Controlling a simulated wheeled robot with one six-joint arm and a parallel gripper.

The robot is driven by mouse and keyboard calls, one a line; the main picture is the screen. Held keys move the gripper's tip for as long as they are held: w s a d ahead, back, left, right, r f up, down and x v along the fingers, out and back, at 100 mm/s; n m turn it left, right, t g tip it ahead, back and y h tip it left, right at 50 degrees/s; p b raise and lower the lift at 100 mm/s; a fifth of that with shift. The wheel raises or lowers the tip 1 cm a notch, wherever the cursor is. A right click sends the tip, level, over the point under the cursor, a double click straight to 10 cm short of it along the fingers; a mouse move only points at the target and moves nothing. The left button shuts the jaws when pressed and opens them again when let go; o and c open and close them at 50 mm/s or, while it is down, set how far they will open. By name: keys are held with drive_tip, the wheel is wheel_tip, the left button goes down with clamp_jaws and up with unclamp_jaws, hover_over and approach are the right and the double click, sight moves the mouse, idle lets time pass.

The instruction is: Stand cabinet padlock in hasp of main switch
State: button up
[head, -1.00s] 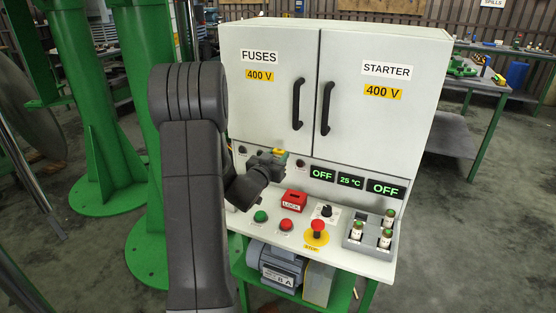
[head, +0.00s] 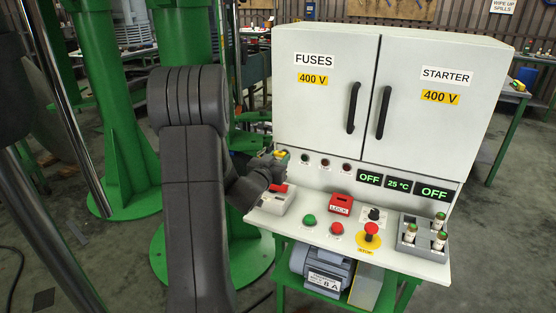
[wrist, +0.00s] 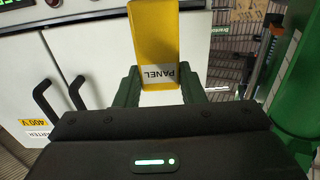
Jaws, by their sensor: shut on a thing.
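The yellow cabinet padlock (wrist: 155,35), marked PANEL, is between the green fingers of my gripper (wrist: 160,85) in the wrist view. My gripper is shut on it. In the head view my gripper (head: 280,158) is over the left end of the control desk, and only a small yellow patch of the padlock shows there. Just below it, a light grey box with a red handle (head: 278,188), apparently the main switch, is partly hidden by my wrist. I cannot make out its hasp. The padlock appears above the switch and apart from it.
The desk also bears a red LOCK block (head: 340,204), a green button (head: 309,220), a red button (head: 336,228), a red stop knob (head: 371,230) and a grey fuse tray (head: 407,247). The white cabinet (head: 330,110) rises behind. A green column (head: 188,110) stands left.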

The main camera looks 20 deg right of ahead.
wheel_tip(320, 180, down, 6)
drive_tip(key=b, duration=0.5)
drive_tip(key=shift+r, duration=0.1)
drive_tip(key=shift+b, duration=0.9)
idle(1.6)
drive_tip(key=shift+f+b, duration=0.3)
drive_tip(key=shift+f, duration=0.2)
drive_tip(key=shift+f+b, duration=1.6)
drive_tip(key=shift+f, duration=0.15)
drive_tip(key=o, duration=1.1)
drive_tip(key=shift+o, duration=0.2)
drive_tip(key=shift+s+a, duration=0.1)
drive_tip(key=shift+a, duration=0.05)
